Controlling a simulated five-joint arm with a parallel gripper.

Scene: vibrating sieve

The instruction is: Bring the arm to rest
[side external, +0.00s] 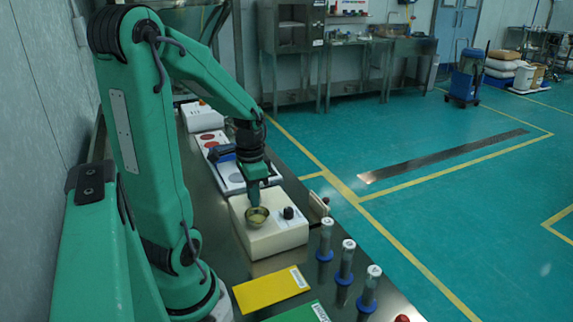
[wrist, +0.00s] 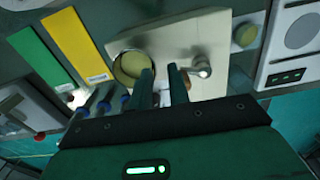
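My gripper (side external: 254,204) points down over the cream-coloured sieve machine (side external: 282,238), right by a small round metal dish (side external: 257,216) with yellowish contents. In the wrist view the two fingers of my gripper (wrist: 161,71) stand a little apart, with the machine's pale top showing between them and no object held. The dish (wrist: 128,68) sits beside the left fingertip there; whether they touch is unclear. A knob (wrist: 202,67) is to the right of the fingers. My arm is bent forward over the bench.
A yellow pad (side external: 271,289) and a green pad (side external: 302,313) lie nearer the camera. Several upright vials with blue bases (side external: 345,262) stand along the bench's right edge. A white scale (side external: 232,178) is behind the machine. A round yellowish item (wrist: 245,36) shows between machine and scale.

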